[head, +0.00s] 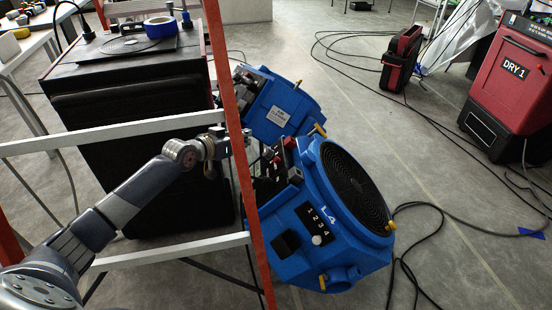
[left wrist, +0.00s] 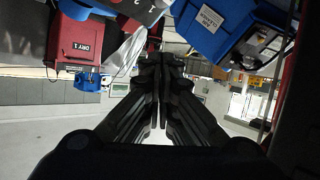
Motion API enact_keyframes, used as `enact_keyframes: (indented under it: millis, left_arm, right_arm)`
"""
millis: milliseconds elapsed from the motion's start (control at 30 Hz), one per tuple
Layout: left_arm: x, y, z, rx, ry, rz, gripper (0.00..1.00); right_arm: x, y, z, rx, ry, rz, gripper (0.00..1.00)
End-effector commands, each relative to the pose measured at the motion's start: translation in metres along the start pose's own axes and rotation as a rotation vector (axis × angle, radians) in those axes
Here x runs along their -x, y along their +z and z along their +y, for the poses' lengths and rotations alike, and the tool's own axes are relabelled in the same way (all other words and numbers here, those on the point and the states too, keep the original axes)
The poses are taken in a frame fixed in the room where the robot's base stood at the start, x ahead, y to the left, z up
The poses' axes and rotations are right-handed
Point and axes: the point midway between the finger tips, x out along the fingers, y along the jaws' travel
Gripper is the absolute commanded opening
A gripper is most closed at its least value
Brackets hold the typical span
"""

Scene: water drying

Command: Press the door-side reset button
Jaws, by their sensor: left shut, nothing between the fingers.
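Two blue blowers stand on the floor right of a ladder: a nearer one (head: 320,220) marked L4 with a round black grille, and a farther one (head: 283,105) with a white label. Small dark control parts with a red piece (head: 289,143) sit on the nearer blower's left side. I cannot tell which part is the door-side reset button. My left gripper (head: 252,146) is beside these parts, partly hidden by the ladder's orange rail. In the left wrist view its fingers (left wrist: 160,90) are shut and empty, with a blue blower (left wrist: 225,30) at upper right. My right gripper is not in view.
My left arm passes the ladder's orange rail (head: 237,150) and grey rungs (head: 110,133). A large black cabinet (head: 135,110) stands behind. A red DRY 1 machine (head: 510,85) stands at right, and it shows in the left wrist view (left wrist: 80,40). Black cables (head: 440,207) cross the floor.

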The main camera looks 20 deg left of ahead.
Motion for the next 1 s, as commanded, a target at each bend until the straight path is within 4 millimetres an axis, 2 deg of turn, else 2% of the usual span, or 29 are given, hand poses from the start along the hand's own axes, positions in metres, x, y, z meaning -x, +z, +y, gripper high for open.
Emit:
enact_keyframes:
  millis: [133,367,700,1000]
  left_arm:
    - [-0.005,0.005,0.004,0.002,0.001,0.0,0.0]
    - [-0.023,0.018,0.017,0.003,0.002,0.001,0.0]
    - [-0.053,0.039,0.038,0.002,0.001,0.0,0.0]
    - [-0.061,0.044,0.045,0.0,0.0,0.0,0.0]
  right_arm:
    - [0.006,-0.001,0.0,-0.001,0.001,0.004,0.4]
    - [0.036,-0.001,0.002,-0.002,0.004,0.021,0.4]
    - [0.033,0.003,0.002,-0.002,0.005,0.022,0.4]
    - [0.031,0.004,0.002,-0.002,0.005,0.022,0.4]
